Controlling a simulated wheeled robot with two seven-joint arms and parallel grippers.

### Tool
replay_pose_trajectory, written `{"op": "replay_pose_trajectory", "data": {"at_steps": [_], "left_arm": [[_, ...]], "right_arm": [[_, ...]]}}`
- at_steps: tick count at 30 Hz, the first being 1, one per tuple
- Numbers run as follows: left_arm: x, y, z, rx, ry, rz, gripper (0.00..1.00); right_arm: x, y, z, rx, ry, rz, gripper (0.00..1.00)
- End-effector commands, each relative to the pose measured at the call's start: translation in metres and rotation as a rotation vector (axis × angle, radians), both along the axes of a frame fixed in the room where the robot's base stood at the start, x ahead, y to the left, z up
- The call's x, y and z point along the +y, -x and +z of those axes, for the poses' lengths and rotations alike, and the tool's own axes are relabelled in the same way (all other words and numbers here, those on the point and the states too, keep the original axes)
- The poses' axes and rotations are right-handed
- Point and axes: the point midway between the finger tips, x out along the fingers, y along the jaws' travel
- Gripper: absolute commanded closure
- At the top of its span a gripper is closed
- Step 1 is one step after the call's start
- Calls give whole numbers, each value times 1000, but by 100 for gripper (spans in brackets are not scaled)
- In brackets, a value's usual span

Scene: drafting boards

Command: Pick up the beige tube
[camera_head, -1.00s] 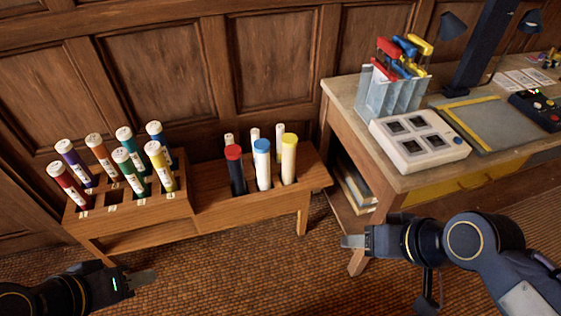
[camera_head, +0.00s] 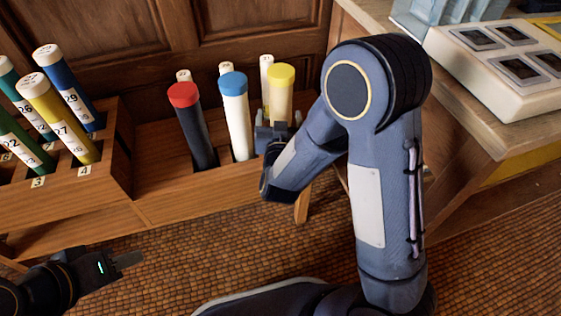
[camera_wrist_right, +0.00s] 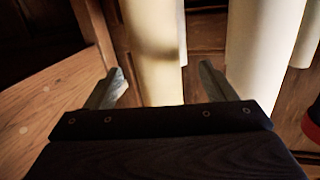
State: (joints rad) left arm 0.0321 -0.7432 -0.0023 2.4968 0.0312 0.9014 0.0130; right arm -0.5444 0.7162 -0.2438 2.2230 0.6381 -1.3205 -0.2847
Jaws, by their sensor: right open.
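The beige tube (camera_head: 281,92) has a yellow cap and stands upright at the right end of the wooden rack. Its lower part is hidden behind my right gripper (camera_head: 274,134). In the right wrist view the beige tube (camera_wrist_right: 153,55) stands between the two spread fingers of my right gripper (camera_wrist_right: 161,86), with a visible gap to each. My left gripper (camera_head: 127,260) is low at the left, above the floor and away from the rack; its jaw opening cannot be made out.
A white tube with a blue cap (camera_head: 235,115) stands close left of the beige tube, then a dark tube with a red cap (camera_head: 194,125). Thin pale tubes stand behind. Numbered tubes fill the left rack (camera_head: 112,175). A desk (camera_head: 470,135) stands at the right.

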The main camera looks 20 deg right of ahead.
Motion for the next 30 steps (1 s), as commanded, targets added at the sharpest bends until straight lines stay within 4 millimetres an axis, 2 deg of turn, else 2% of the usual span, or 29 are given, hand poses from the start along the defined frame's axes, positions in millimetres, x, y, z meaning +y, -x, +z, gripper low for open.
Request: {"op": "replay_pose_trajectory", "data": {"at_steps": [1, 3, 14, 21, 30], "left_arm": [[0, 0, -13, 0, 0, 0, 64], [0, 0, -17, 0, 0, 0, 64], [0, 0, -26, 0, 0, 0, 64], [0, 0, -38, 0, 0, 0, 64], [0, 0, -38, 0, 0, 0, 64]], "right_arm": [[3, 1, -15, -19, 31, -8, 23], [4, 0, -18, -43, 58, -19, 23], [-10, -33, -13, -60, 69, -30, 23], [-22, -65, -10, -57, 70, -28, 23], [-23, -71, -8, -55, 70, -25, 23]]}}
